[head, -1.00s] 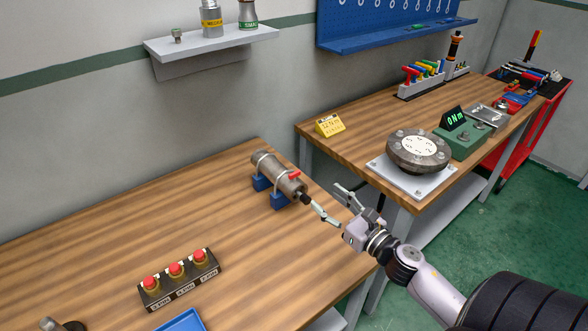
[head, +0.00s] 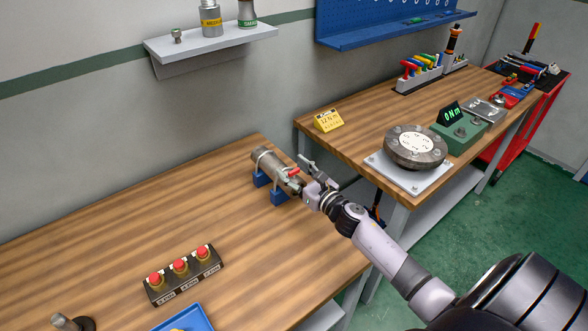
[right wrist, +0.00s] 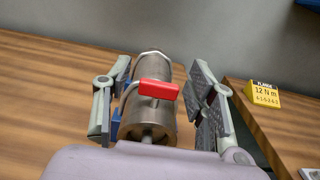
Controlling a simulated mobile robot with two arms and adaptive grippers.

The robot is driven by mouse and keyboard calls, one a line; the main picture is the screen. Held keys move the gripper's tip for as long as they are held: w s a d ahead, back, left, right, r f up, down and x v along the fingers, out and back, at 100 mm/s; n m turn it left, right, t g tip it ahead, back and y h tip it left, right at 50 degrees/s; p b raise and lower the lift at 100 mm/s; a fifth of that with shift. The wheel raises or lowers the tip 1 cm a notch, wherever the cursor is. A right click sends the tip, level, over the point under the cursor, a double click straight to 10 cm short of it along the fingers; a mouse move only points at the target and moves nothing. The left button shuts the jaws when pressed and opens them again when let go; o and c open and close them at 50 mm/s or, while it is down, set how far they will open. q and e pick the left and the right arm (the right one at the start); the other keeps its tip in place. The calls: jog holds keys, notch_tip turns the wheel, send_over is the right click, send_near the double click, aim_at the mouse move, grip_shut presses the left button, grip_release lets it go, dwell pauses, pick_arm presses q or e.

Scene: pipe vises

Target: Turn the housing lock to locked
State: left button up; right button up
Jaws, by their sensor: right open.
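The housing (head: 268,166) is a grey metal cylinder lying in two blue supports (head: 279,197) on the near wooden table. It has a red lock lever (head: 293,172) at its near end. In the right wrist view the lever (right wrist: 158,90) lies crosswise over the top of the housing (right wrist: 150,122), its free end toward the right. My right gripper (head: 303,176) is at the near end of the housing. It is open, with one finger on each side of the housing and lever in the right wrist view (right wrist: 161,88). I cannot tell whether the fingers touch. My left gripper is not in view.
A box with red buttons (head: 183,275) and a blue tray (head: 187,322) are at the near table's front. The second table at right holds a yellow 12 N m sign (head: 329,120), a round flange (head: 415,146) and a green gauge box (head: 463,133). The near table's middle is clear.

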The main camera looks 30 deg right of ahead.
jog(key=shift+c, duration=0.2)
jog(key=c, duration=1.1)
jog(key=shift+m+h, duration=0.4)
jog(key=m+h+b, duration=0.1)
jog(key=m+h, duration=0.1)
jog(key=h, duration=0.1)
jog(key=m+g+h+b, duration=0.1)
jog(key=h, duration=0.2)
jog(key=shift+a+f+m, duration=0.1)
jog(key=shift+m, duration=0.3)
jog(key=m+g+h+b, duration=0.1)
jog(key=m+g+h, duration=0.1)
jog(key=h, duration=0.1)
jog(key=m+g+h+b, duration=0.1)
jog(key=m+g+h, duration=0.1)
jog(key=m+h, duration=0.1)
jog(key=shift+h+b, duration=0.4)
jog(key=shift+h, duration=0.3)
jog(key=m+g+h+b, duration=0.2)
jog(key=m+g+h, duration=0.1)
jog(key=m+g, duration=0.1)
jog(key=shift+g, duration=0.6)
jog(key=shift+m+g+h+b, duration=0.5)
jog(key=shift+m+g+b, duration=0.55)
jog(key=shift+g, duration=0.5)
jog(key=shift+m+g+h+b, duration=0.5)
jog(key=shift+m+g+b, duration=0.5)
jog(key=shift+g, duration=0.55)
